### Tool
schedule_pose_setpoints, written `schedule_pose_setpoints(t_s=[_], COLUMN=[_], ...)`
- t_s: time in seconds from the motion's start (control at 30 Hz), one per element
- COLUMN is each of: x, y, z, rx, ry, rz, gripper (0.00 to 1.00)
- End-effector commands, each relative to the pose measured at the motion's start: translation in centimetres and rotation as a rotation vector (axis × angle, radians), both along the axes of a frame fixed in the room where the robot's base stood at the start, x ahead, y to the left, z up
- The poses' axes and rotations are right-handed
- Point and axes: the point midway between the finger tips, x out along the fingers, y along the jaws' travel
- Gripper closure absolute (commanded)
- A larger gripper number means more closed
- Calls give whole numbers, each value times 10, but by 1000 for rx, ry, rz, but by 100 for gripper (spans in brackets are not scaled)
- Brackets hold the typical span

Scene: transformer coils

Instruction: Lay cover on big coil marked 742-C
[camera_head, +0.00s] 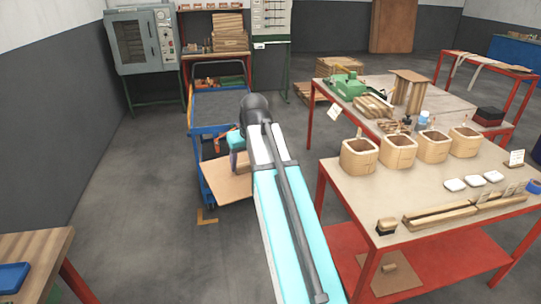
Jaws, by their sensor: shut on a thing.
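My gripper (238,158) is left of centre, partly hidden by my own arm. It appears shut on a flat brown board (224,187), which I take to be the cover. The board is in front of the blue cart, well left of the right-hand table. Its far edge and the fingertips are partly hidden. Several tan, open-topped coils stand in a row on that table: a left one (359,160), then others (398,153), (432,148) and a right one (464,143). Their markings are too small to read, so I cannot tell which is 742-C.
The red-framed table (345,187) also bears wooden strips (440,217), white pads (455,185), a brush-like block (386,226) and a sign card (516,158). A blue cart (203,183) stands behind the board. A wooden bench (35,245) is at lower left. Grey floor between is clear.

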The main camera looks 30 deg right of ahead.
Motion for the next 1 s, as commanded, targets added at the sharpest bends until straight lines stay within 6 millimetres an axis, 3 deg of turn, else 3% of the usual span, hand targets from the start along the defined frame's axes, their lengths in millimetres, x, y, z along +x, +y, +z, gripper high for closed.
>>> schedule_pose_setpoints(t_s=[0.03, 0.2, 0.5, 0.7, 1.0], x=[-2, -6, -22, -29, -30], y=[19, 70, 151, 179, 185], z=[0, -1, -1, -1, -1], rx=[-2, -1, 0, 0, 1], ry=[-2, -7, -19, -23, -24], rz=[12, 35, 70, 82, 83], gripper=[73, 73, 73, 73, 73])
